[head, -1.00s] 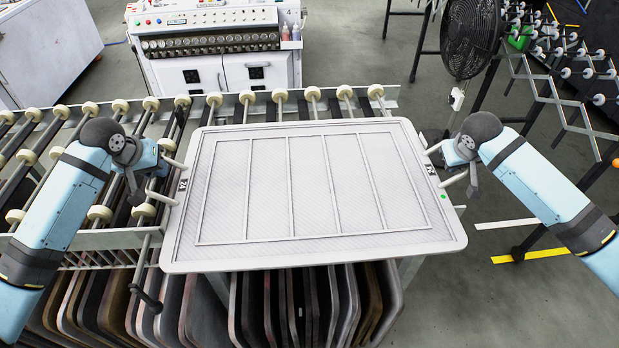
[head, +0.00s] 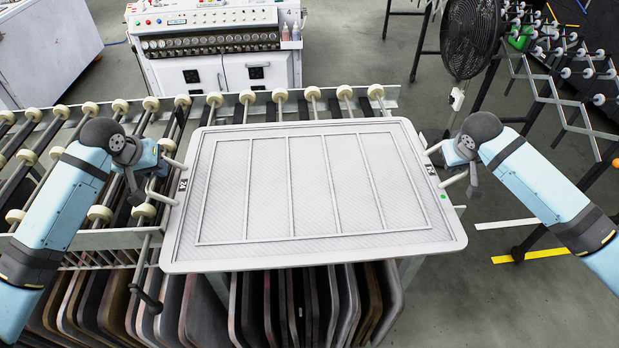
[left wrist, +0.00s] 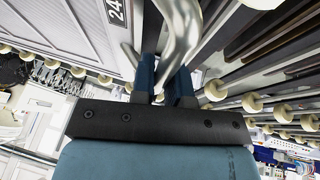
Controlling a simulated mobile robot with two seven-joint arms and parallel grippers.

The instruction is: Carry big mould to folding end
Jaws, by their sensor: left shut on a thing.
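The big mould (head: 313,256) is a large pale flat tray with a ribbed panel, a number tag at each short side and a green dot at right. It lies level over the near right part of the roller conveyor. My left gripper (head: 158,180) is at its left side, shut on the metal handle (left wrist: 180,35). The left wrist view shows the blue fingers (left wrist: 164,85) around that bar, with the mould (left wrist: 75,35) beside it. My right gripper (head: 462,166) is at the right-side handle (head: 455,180); its fingers are too hidden to tell their state.
The roller conveyor (head: 98,240) extends left and behind. Several upright boards (head: 310,305) stand below the mould. A white machine (head: 215,45) is behind, a black fan (head: 470,38) at back right, and an expanding roller conveyor (head: 565,85) at right. Grey floor (head: 480,310) is clear at front right.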

